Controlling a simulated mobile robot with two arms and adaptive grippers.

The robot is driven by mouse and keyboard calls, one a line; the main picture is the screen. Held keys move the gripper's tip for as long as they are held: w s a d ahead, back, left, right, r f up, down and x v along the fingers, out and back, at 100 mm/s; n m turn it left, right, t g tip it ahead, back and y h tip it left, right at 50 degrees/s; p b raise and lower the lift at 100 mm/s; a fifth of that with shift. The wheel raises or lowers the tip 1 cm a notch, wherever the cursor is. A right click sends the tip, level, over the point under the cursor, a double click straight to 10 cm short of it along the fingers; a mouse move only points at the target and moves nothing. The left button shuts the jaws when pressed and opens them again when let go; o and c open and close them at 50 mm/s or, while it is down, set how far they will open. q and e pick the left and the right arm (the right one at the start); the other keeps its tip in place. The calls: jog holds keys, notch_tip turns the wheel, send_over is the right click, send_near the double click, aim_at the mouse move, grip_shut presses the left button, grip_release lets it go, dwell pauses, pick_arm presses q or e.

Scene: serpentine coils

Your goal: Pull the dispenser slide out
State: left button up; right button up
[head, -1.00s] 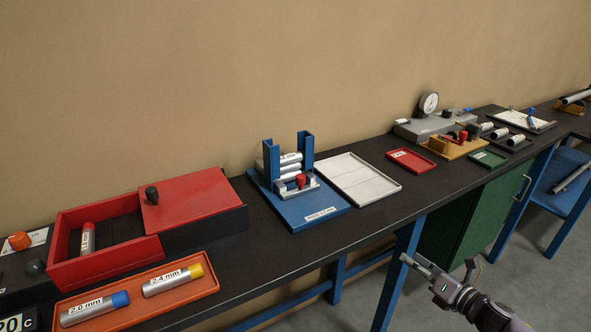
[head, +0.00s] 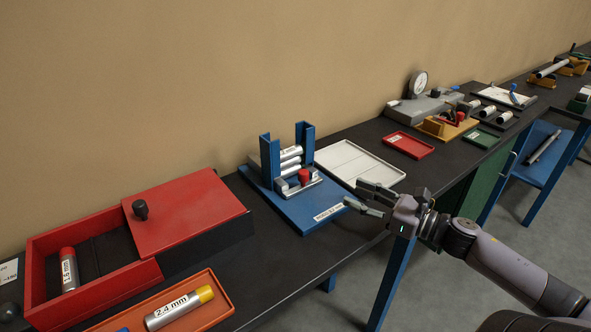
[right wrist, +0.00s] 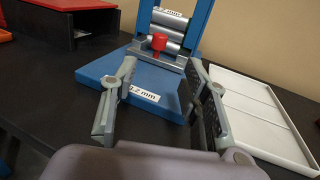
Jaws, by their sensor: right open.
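The dispenser (head: 326,207) is a blue base with two blue uprights and silver tubes (head: 290,160) stacked between them. Its grey slide (head: 289,191) sits at the foot of the uprights and carries a red knob (head: 304,177). In the right wrist view the red knob (right wrist: 159,42) stands upright beyond my fingers, in front of the tubes. My right gripper (head: 364,196) is open and empty, near the front right edge of the base and apart from the knob. In the right wrist view its fingers (right wrist: 160,100) frame the labelled base. My left gripper is out of view.
A white tray (head: 385,172) lies right of the dispenser. A red box (head: 190,225) with a black-knobbed lid and an orange tray (head: 222,308) with labelled cylinders stand left. A red tray (head: 408,146) and a dial gauge (head: 419,82) are farther right.

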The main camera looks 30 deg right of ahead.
send_near(308, 173)
jog(key=shift+w+a+f, duration=0.15)
jog(key=shift+w, duration=0.25)
jog(key=p+x, duration=0.1)
jog(key=x, duration=0.4)
jog(key=shift+w+a, duration=0.1)
jog(key=shift+w, duration=0.15)
jog(key=x, duration=0.3)
jog(key=shift+p, duration=0.3)
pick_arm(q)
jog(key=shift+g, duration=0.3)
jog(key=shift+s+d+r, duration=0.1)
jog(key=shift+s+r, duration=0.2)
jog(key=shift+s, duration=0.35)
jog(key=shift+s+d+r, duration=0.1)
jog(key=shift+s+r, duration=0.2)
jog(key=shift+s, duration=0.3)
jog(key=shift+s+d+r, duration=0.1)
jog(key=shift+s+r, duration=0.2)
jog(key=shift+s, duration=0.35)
pick_arm(e)
jog(key=shift+x, duration=1)
jog(key=shift+c, duration=0.3)
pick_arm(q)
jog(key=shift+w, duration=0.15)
pick_arm(e)
grip_shut()
jog(key=shift+f, duration=0.1)
